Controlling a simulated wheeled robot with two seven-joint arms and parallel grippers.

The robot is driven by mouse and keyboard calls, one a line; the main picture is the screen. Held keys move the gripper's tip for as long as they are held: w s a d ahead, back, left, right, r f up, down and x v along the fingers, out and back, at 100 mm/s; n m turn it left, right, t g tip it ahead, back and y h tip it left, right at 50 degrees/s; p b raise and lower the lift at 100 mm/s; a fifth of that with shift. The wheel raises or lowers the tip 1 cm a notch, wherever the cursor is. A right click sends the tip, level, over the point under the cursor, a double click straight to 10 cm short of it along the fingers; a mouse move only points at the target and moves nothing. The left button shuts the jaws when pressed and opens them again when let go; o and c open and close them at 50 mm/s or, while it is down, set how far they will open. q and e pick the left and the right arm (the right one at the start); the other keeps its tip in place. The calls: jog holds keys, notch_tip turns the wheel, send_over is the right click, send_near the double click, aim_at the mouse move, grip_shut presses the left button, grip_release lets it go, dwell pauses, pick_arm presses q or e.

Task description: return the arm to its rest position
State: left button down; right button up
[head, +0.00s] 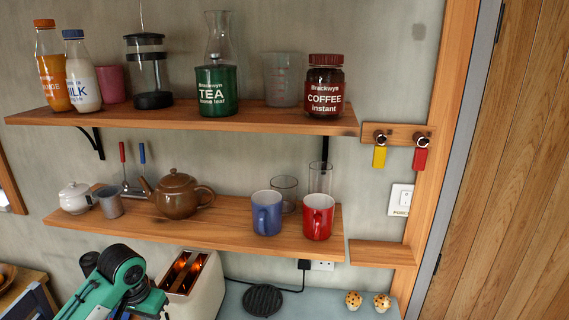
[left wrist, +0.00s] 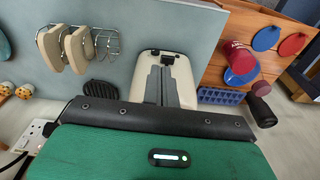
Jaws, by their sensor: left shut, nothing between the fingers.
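My left arm (head: 118,282), green and black, comes in at the bottom left of the head view, below the lower shelf and left of the toaster. Its gripper is hidden there by the arm. In the left wrist view my left gripper (left wrist: 166,72) shows as two grey fingers close together, shut and empty, in front of the toaster (left wrist: 143,88). The cream toaster also shows in the head view (head: 205,285), with its slots glowing orange. My right gripper is in neither view.
The lower shelf (head: 230,222) holds a teapot (head: 176,195) and mugs above my arm. The upper shelf (head: 270,116) holds bottles and jars. A toast rack (left wrist: 77,48) and a black trivet (head: 262,299) are near the toaster. The wall socket (left wrist: 38,133) is at lower left.

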pick_arm(q)
jog(key=s+d+f+m+t+h, duration=0.1)
jog(key=s+d+f, duration=0.95)
jog(key=s, duration=0.35)
jog(key=s+d+t+y, duration=0.1)
jog(key=s, duration=1.1)
notch_tip(320, 180, down, 35)
jog(key=g+b, duration=0.1)
jog(key=b, duration=0.3)
jog(key=s+a+f+b, duration=0.1)
jog(key=s+f+b, duration=0.1)
jog(key=s+f, duration=0.8)
jog(key=s+a+f+g+b, duration=0.1)
jog(key=s+a+f+b, duration=0.1)
jog(key=s+f, duration=0.7)
notch_tip(320, 180, down, 6)
jog(key=shift+s+a+r, duration=0.2)
jog(key=shift+s, duration=0.2)
